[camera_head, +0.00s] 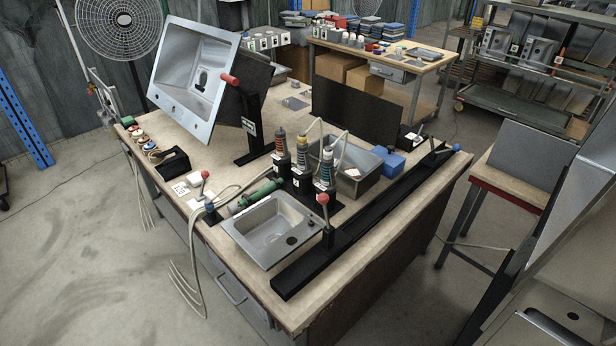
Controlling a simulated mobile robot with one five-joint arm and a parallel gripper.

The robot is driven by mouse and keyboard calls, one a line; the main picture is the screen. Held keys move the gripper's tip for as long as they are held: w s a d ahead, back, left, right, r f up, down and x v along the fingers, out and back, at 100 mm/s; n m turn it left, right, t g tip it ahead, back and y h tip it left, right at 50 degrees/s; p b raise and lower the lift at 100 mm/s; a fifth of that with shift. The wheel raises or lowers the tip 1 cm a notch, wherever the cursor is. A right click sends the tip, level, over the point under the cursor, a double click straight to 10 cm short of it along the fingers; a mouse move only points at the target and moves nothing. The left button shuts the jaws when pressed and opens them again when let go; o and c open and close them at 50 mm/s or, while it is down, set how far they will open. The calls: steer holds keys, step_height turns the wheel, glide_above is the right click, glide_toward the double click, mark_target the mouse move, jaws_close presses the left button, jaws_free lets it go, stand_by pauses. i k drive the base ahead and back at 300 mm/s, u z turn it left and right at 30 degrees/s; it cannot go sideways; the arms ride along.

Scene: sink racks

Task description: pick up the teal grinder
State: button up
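The teal grinder (256,194) is a slim green-teal cylinder lying on its side on the wooden workbench (209,239). It lies just behind the small steel sink (272,231) and left of the black holder with upright bottle-like tools. A hose or cable runs near its left end, by a blue-knobbed part. Its right end comes close to the black holder; I cannot tell if they touch. My gripper is not in view.
A large tilted sink (194,79) stands on a black stand at the back left. Upright tools (302,153) crowd the grinder's right. A long black rail (366,217) with red-knobbed clamp lies along the right edge. Open floor (90,250) lies left of the bench.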

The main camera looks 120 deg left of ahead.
mark_target(326, 184)
steer(key=u, duration=5.25)
steer(key=i, duration=1.5)
steer(key=z, duration=0.05)
